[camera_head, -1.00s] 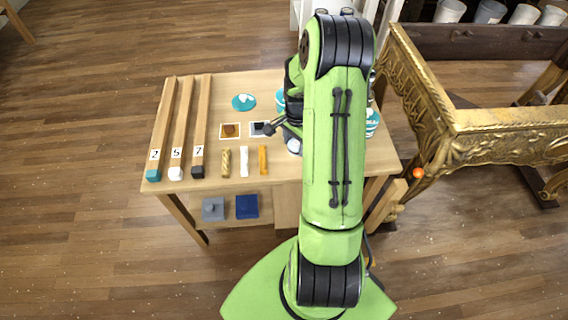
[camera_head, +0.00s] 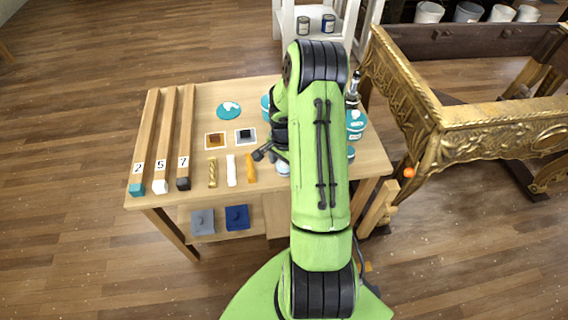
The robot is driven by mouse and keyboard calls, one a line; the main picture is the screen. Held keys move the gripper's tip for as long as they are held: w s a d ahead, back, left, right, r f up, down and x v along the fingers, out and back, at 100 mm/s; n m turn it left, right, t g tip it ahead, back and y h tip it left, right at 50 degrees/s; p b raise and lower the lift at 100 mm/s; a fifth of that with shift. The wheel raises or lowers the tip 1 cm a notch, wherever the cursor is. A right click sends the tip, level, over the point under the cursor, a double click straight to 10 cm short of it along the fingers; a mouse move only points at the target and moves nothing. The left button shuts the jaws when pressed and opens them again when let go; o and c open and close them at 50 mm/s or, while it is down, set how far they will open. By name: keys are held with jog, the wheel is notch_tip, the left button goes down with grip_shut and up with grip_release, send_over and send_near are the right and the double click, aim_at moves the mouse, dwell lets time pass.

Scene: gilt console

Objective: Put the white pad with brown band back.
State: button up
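I cannot make out a white pad with a brown band in this view. The closest match is a white-edged square with a brown centre (camera_head: 215,140), lying flat on the wooden table (camera_head: 200,104). A similar white-edged square with a dark centre (camera_head: 245,136) lies to its right. My green arm covers the table's right part. Dark parts of my gripper (camera_head: 264,152) show at the arm's left edge, over the table right of the dark square. Its fingertips are mostly hidden, so its opening and any held thing cannot be told.
Three numbered wooden bars (camera_head: 163,140) lie at the table's left. Gold, white and orange pieces (camera_head: 231,170) lie near the front edge. Teal-labelled tins (camera_head: 356,122) stand at right. Grey and blue pads (camera_head: 236,217) sit on the lower shelf. The gilt console (camera_head: 440,143) stands at right.

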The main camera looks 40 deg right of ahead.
aim_at(284, 165)
jog(key=a+r+n+t+h+p, duration=0.1)
jog(key=a+r+n+p, duration=0.15)
jog(key=r, duration=0.85)
jog(key=a+r+n+p, duration=0.15)
jog(key=a+r, duration=0.25)
jog(key=r, duration=0.7)
jog(key=s+a+r+n+t, duration=0.2)
jog(key=s+a+r+n, duration=0.3)
jog(key=s+a, duration=0.3)
jog(key=s+a+r+n+t+y, duration=0.1)
jog(key=s+a+r+n+t, duration=0.1)
jog(key=s+a+r+n, duration=0.4)
jog(key=shift+s+a+r+n+t, duration=0.2)
jog(key=shift+s+a+n+t, duration=0.1)
jog(key=shift+s+a+n, duration=0.7)
jog(key=shift+w+a, duration=0.15)
jog(key=shift+w, duration=0.05)
